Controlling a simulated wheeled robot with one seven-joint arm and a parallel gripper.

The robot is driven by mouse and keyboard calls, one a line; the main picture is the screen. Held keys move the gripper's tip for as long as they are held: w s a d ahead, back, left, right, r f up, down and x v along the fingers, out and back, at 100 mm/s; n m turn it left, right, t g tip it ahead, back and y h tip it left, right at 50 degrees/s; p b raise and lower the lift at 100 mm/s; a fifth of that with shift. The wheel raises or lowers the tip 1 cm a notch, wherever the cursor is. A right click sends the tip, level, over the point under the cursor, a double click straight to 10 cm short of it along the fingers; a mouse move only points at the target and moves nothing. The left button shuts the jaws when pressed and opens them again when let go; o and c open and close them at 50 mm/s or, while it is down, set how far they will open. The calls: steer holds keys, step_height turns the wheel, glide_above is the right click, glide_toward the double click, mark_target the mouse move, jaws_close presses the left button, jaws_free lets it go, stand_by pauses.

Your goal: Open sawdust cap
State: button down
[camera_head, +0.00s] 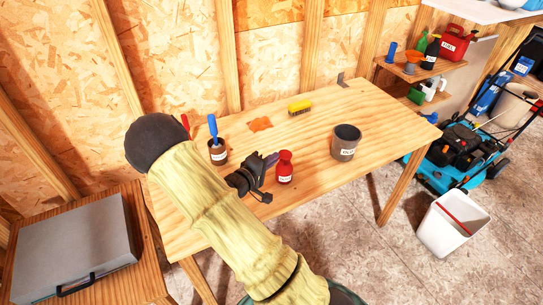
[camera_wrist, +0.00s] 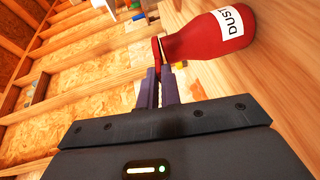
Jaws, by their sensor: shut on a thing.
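The red sawdust bottle (camera_head: 285,171) stands upright on the wooden workbench, with a white label on its front. In the wrist view the bottle (camera_wrist: 205,38) appears sideways, and its label reads "DUST". My gripper (camera_head: 270,160) is just left of the bottle's top. In the wrist view the fingers of my gripper (camera_wrist: 160,78) are closed on the red cap (camera_wrist: 156,50) at the bottle's narrow end. The fingers partly hide the cap, and I cannot tell whether it has turned or loosened.
A white bin (camera_head: 447,230) and blue mower (camera_head: 462,155) stand right. The bench's right end is fairly clear.

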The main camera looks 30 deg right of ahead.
mark_target(287, 156)
steer(key=r+y+p, duration=0.1)
steer(key=p, duration=0.2)
steer(key=d+r+m+g+y+p, duration=0.1)
steer(key=r+y+p, duration=0.1)
steer(key=p, duration=0.2)
steer(key=shift+d+r+y+p, duration=0.15)
steer(key=shift+r+y+p, duration=0.15)
steer(key=shift+d+r+m+y+p, duration=0.35)
steer(key=shift+y+p, duration=0.35)
steer(key=shift+p, duration=0.2)
steer(key=shift+d+r+m+g+y+p, duration=0.3)
steer(key=shift+d+y+p, duration=0.2)
steer(key=shift+y, duration=0.4)
steer(key=d+y+b, duration=0.2)
steer(key=y, duration=0.1)
steer(key=shift+d+r+m+y, duration=0.15)
steer(key=shift+r+m+y, duration=0.15)
steer(key=shift+m, duration=0.05)
steer(key=shift+w+d+r+m+g+y+b, duration=0.2)
steer(key=shift+d+y+b, duration=0.6)
steer(key=shift+y+b, duration=0.55)
steer(key=shift+s+d+r+m+g+y+b, duration=0.1)
steer(key=shift+d+m+y+b, duration=0.2)
steer(key=shift+d+y+b, duration=0.95)
steer(key=shift+a+b, duration=0.35)
steer(key=shift+a, duration=0.1)
